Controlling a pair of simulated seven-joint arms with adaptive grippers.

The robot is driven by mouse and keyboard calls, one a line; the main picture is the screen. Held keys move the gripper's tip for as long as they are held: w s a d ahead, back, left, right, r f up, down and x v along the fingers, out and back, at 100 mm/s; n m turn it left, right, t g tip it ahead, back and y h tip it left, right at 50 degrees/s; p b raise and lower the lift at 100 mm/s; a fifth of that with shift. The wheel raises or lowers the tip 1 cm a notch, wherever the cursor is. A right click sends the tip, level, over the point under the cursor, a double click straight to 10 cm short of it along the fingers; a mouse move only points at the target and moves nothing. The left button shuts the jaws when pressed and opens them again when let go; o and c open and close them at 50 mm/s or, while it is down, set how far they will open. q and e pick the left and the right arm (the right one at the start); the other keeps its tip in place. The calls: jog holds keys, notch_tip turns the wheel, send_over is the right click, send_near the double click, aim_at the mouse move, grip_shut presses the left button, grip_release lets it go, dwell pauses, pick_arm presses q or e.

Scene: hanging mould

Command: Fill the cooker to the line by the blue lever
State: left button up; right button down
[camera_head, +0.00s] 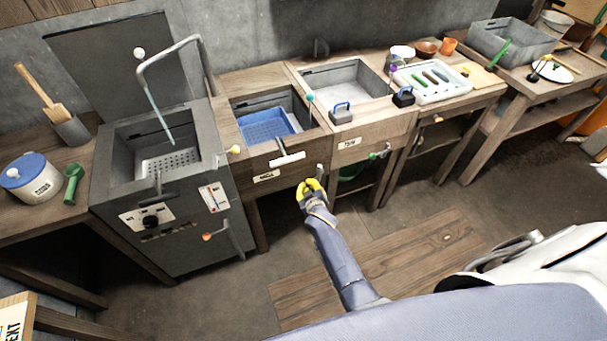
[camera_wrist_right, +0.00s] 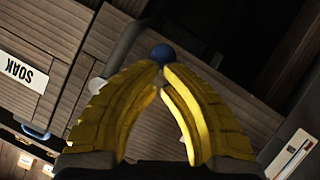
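The grey cooker (camera_head: 205,128) stands at the left with a perforated tray inside its basin. A bent tap (camera_head: 170,48) reaches over it; a pale bluish length hangs from its mouth, and I cannot tell whether it is water. A white gauge (camera_head: 213,198) with a red mark is on its front, and shows in the right wrist view (camera_wrist_right: 290,153). My right gripper (camera_head: 310,184) is in front of the soak cabinet. In the right wrist view its yellow fingertips (camera_wrist_right: 161,69) nearly meet, just before a blue ball (camera_wrist_right: 162,53); contact is unclear. My left gripper is out of view.
The soak basin with a blue tray (camera_head: 266,126) and another grey basin (camera_head: 350,82) are right of the cooker. A white pot (camera_head: 31,178) stands on the left bench. Coloured knobs and handles stick out along the fronts. The floor in front is open.

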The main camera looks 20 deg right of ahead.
jog(key=shift+d+f, duration=0.45)
jog(key=shift+f, duration=0.1)
jog(key=shift+d+f, duration=0.2)
jog(key=shift+f, duration=0.05)
dwell(1.1)
dwell(0.5)
jog(key=shift+s+a+r, duration=0.2)
jog(key=shift+a+r, duration=0.25)
jog(key=shift+r, duration=0.05)
jog(key=a+v, duration=0.2)
jog(key=v, duration=0.9)
jog(key=shift+r, duration=0.5)
jog(key=shift+a, duration=0.15)
